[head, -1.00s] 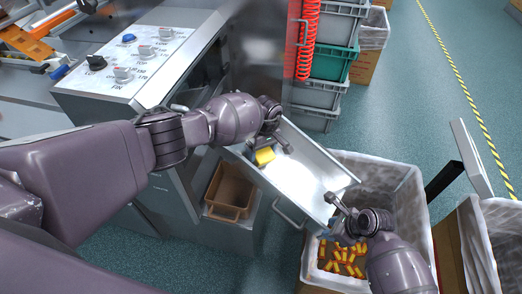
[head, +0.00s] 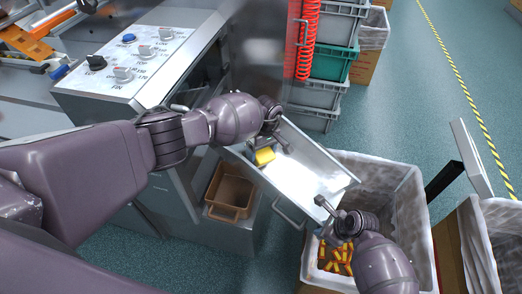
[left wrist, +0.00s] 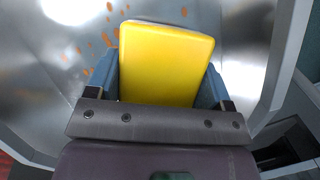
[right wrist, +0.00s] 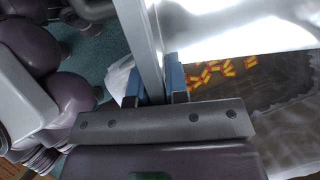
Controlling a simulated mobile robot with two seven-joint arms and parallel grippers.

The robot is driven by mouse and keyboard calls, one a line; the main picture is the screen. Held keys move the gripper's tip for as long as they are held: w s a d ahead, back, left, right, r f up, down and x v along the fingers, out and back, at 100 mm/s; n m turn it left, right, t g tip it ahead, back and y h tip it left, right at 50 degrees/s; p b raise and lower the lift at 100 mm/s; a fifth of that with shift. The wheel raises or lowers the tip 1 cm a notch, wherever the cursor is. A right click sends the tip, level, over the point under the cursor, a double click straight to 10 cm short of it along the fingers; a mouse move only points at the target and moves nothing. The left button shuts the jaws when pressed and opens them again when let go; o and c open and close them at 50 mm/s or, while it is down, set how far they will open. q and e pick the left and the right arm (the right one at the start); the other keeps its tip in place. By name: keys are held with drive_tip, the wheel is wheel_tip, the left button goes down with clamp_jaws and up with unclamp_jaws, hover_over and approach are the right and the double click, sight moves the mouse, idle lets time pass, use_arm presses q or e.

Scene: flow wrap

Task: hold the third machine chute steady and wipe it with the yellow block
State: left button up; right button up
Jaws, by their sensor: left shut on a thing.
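The metal chute (head: 312,172) slopes down from the machine toward a lined bin and has raised side walls. My left gripper (head: 268,146) is shut on the yellow block (head: 264,156), near the chute's upper end. In the left wrist view the yellow block (left wrist: 165,62) sits between the blue fingers, over the metal, with orange spots (left wrist: 107,38) beside it. My right gripper (head: 336,216) is at the chute's lower end. In the right wrist view its blue fingers (right wrist: 157,82) stand on either side of the chute wall (right wrist: 143,35); whether they grip it is unclear.
The lined bin (head: 412,215) below the chute holds several red-and-yellow packets (head: 335,258). A brown bin (head: 230,190) stands left of the chute. Stacked crates (head: 322,62) stand behind. The machine's knob panel (head: 130,57) is at upper left. Another lined bin (head: 480,240) is at right.

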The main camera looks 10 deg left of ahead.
use_arm(q)
drive_tip(key=shift+w+a+f, duration=0.1)
drive_tip(key=shift+a+f, duration=0.1)
drive_tip(key=shift+f, duration=0.25)
drive_tip(key=shift+w+a+f, duration=0.1)
drive_tip(key=shift+a+f, duration=0.05)
drive_tip(key=shift+f, duration=0.3)
idle(0.8)
drive_tip(key=shift+s+d, duration=0.1)
